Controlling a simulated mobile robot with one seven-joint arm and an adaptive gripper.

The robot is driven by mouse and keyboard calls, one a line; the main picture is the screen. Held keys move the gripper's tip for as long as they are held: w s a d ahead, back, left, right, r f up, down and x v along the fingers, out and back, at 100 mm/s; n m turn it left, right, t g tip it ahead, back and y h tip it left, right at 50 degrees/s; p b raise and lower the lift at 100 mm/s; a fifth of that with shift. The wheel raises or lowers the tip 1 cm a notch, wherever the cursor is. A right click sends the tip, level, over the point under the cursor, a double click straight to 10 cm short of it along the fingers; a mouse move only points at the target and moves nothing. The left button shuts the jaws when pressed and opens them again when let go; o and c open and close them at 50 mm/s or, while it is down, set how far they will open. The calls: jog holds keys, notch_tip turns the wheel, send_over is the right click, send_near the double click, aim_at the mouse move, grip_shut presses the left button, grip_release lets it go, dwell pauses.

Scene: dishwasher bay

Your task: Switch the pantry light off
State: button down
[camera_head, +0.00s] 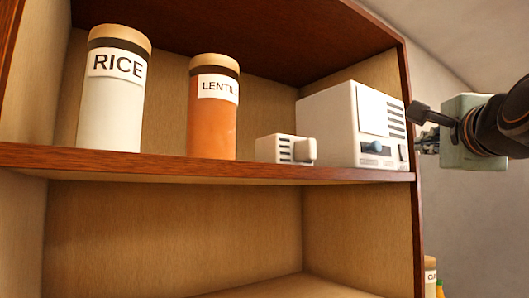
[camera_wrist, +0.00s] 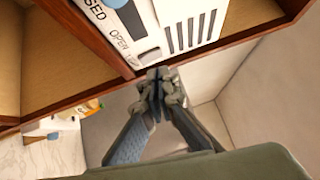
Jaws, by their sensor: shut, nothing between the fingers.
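A white box (camera_head: 340,120) with vent slots stands at the right end of the wooden shelf. My gripper (camera_head: 422,140) is shut and empty, just right of the box at the cabinet's right edge. In the wrist view its fingertips (camera_wrist: 158,76) are close to the shelf edge; I cannot tell whether they touch it.
A rice jar (camera_head: 110,105), a lentil jar (camera_head: 212,125) and a small white vented box (camera_head: 278,150) stand on the same shelf (camera_head: 200,168). The cabinet's right side post (camera_head: 411,110) is beside my gripper. Another jar (camera_head: 430,275) shows low at right.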

jog(key=v, duration=0.5)
jog(key=shift+s, duration=0.4)
